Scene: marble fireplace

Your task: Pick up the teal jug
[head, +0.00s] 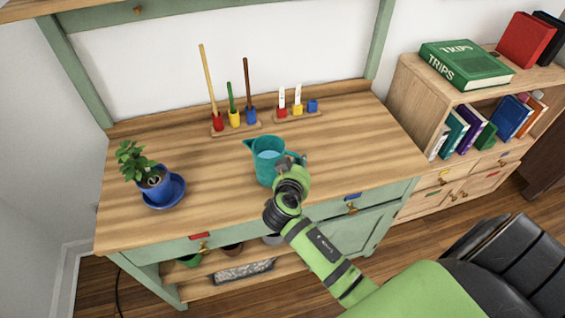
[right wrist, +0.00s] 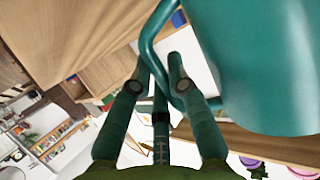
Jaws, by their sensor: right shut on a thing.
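The teal jug (head: 265,171) is upright at the front middle of the wooden bench top, its spout to the left and its handle to the right. Its inside shows light blue. My right gripper (head: 294,164) is at the handle side and shut on the handle. In the right wrist view the jug (right wrist: 268,60) fills the upper right, and the fingers of my right gripper (right wrist: 160,78) close around its handle. I cannot tell whether the jug's base touches the bench. My left gripper is not in view.
A potted plant in a blue pot (head: 154,186) stands on a blue saucer (head: 178,197) at the left. Racks with coloured-handled tools (head: 236,128) and tags (head: 298,114) stand at the back. A bookshelf (head: 414,106) is at the right. The bench top around the jug is clear.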

